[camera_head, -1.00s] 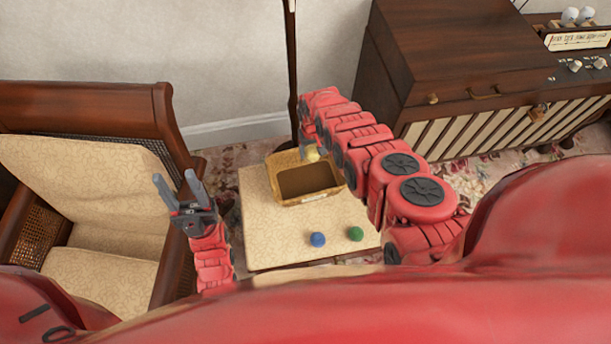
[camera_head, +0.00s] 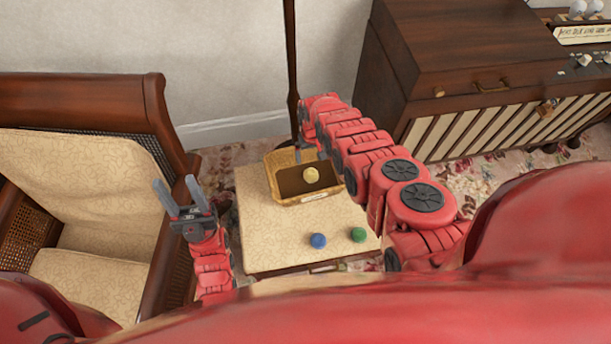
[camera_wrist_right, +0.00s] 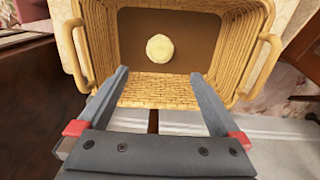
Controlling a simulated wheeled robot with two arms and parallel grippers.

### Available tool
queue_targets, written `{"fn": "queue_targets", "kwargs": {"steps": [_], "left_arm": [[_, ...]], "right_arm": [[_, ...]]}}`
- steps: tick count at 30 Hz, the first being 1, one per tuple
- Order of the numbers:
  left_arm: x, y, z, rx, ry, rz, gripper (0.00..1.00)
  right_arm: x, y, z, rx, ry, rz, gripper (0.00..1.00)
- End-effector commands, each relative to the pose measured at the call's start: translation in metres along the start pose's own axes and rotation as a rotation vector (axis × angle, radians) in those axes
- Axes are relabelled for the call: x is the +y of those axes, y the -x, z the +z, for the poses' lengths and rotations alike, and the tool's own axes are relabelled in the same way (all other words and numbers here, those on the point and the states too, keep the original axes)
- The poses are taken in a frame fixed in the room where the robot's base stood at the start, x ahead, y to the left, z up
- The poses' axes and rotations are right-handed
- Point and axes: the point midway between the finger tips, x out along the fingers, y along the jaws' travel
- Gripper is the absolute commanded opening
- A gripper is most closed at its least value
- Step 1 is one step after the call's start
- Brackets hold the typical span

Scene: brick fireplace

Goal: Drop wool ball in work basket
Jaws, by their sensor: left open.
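A wicker work basket (camera_head: 273,172) stands on the cream-topped table (camera_head: 262,235); its rim and handles also show in the right wrist view (camera_wrist_right: 85,45). A pale yellow wool ball (camera_head: 311,174) is seen within the basket's opening; in the right wrist view the ball (camera_wrist_right: 160,48) shows against the basket's brown bottom, apart from the fingers. My right gripper (camera_wrist_right: 160,85) is open and empty over the basket's edge. My left gripper (camera_head: 178,192) is open and empty, raised beside the chair.
A blue ball (camera_head: 318,240) and a green ball (camera_head: 358,235) lie on the table in front of the basket. A wooden chair (camera_head: 85,205) stands at left, a wooden cabinet (camera_head: 470,85) at right. A dark pole (camera_head: 291,70) stands behind the basket.

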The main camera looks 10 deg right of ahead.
Motion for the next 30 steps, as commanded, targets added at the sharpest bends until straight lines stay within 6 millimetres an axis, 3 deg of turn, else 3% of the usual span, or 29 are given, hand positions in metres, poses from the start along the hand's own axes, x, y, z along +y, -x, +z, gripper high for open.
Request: {"fn": "queue_targets", "kwargs": {"steps": [11, 17, 23, 30], "left_arm": [[0.0, -0.007, -0.001, 0.0, 0.0, 0.0, 0.5], [-0.001, -0.028, -0.005, 0.0, 0.0, 0.0, 0.5], [-0.001, -0.026, -0.004, 0.0, 0.0, 0.0, 0.5], [-0.001, -0.025, -0.004, 0.0, 0.0, 0.0, 0.5]], "right_arm": [[0.0, 0.01, -0.001, 0.0, -0.001, 0.0, 1.0], [0.0, 0.039, -0.001, 0.001, 0.001, 0.001, 1.0], [0.0, 0.057, -0.001, -0.001, 0.0, 0.0, 1.0], [0.001, 0.091, -0.001, 0.002, -0.001, 0.001, 1.0]]}}
